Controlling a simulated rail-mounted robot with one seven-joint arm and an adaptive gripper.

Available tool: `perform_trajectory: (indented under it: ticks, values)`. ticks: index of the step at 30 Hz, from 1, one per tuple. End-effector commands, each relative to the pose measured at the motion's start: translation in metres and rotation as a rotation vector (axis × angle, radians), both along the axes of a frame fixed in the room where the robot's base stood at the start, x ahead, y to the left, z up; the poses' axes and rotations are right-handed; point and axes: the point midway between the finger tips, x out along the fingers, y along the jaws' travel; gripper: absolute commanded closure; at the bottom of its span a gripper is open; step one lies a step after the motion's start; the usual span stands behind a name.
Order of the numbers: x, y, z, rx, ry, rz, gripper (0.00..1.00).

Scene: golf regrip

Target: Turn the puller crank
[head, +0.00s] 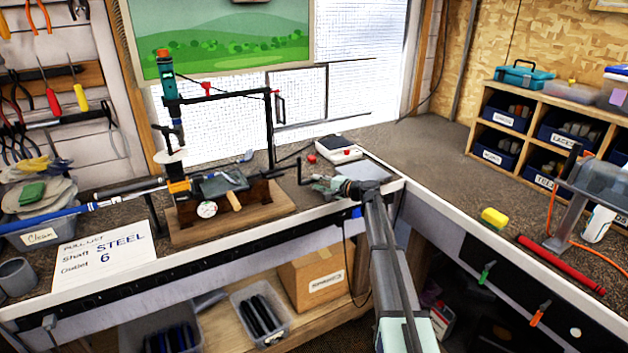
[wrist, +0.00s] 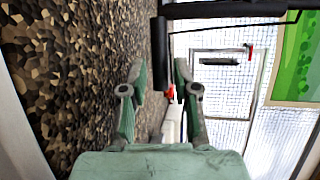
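The puller (head: 262,196) stands on a wooden base on the bench, with a round white dial on its front. In the wrist view the crank grip (wrist: 158,55) appears as a dark upright bar ahead of the fingers. My gripper (head: 322,184) is just right of the crank. In the wrist view its green-grey fingers (wrist: 158,72) are spread with a gap between them, lined up with the grip. I cannot tell whether the grip is between the tips or beyond them.
A clamped golf shaft (head: 85,208) runs left from the puller. A paper sign (head: 103,257) lies at the front left.

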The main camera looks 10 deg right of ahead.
Motion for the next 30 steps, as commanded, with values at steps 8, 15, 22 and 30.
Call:
perform_trajectory:
  ticks: [8, 15, 22, 30]
  values:
    - [0.017, 0.015, -0.003, 0.001, -0.001, 0.000, 0.70]
    - [0.018, 0.016, -0.004, 0.000, -0.001, -0.001, 0.70]
    - [0.017, 0.016, -0.004, 0.000, -0.001, -0.001, 1.00]
    - [0.016, 0.006, -0.003, -0.006, 0.011, -0.010, 1.00]
